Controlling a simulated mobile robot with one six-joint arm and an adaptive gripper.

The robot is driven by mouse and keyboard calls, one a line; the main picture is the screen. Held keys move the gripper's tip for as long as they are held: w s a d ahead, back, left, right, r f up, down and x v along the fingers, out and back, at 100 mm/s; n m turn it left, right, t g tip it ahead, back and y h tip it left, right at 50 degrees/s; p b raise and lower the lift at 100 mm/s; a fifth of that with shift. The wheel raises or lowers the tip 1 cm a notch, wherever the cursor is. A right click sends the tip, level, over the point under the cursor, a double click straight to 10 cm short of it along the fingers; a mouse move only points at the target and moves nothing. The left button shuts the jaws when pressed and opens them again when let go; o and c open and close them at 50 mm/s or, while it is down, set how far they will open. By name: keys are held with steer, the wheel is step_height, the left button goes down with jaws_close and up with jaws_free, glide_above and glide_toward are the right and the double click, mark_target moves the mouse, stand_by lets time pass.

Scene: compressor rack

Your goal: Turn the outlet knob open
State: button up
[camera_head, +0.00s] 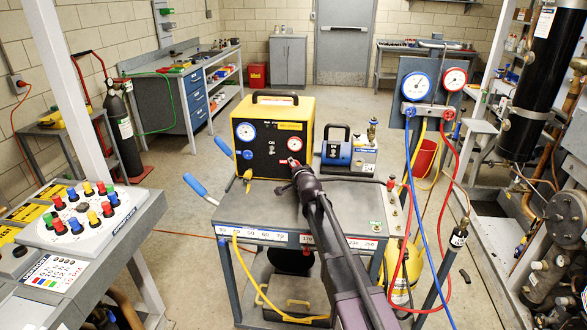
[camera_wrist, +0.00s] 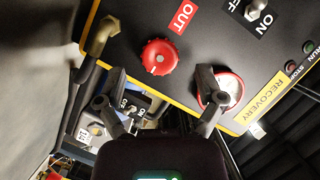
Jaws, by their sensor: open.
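The yellow recovery machine (camera_head: 306,107) with a black front panel stands on the cart. Its outlet knob (camera_wrist: 160,57) is red and round with a small white mark, beside the red OUT label (camera_wrist: 182,17) in the wrist view. The knob shows small in the head view (camera_head: 293,161), just beyond my gripper (camera_head: 296,168). In the wrist view my gripper (camera_wrist: 160,76) is open, one finger to each side below the knob. Nothing is between the fingers except the view of the panel and knob; contact with the knob does not show. The right finger partly covers the red-rimmed gauge (camera_wrist: 222,90).
A brass fitting (camera_wrist: 103,36) juts out near the left finger. A toggle switch (camera_wrist: 257,10) is at the upper right. On the cart (camera_head: 262,235), a blue vacuum pump (camera_head: 338,150) stands to the right. A gauge manifold (camera_head: 430,112) with hoses hangs further right.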

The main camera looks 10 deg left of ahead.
steer(key=shift+x, duration=1.5)
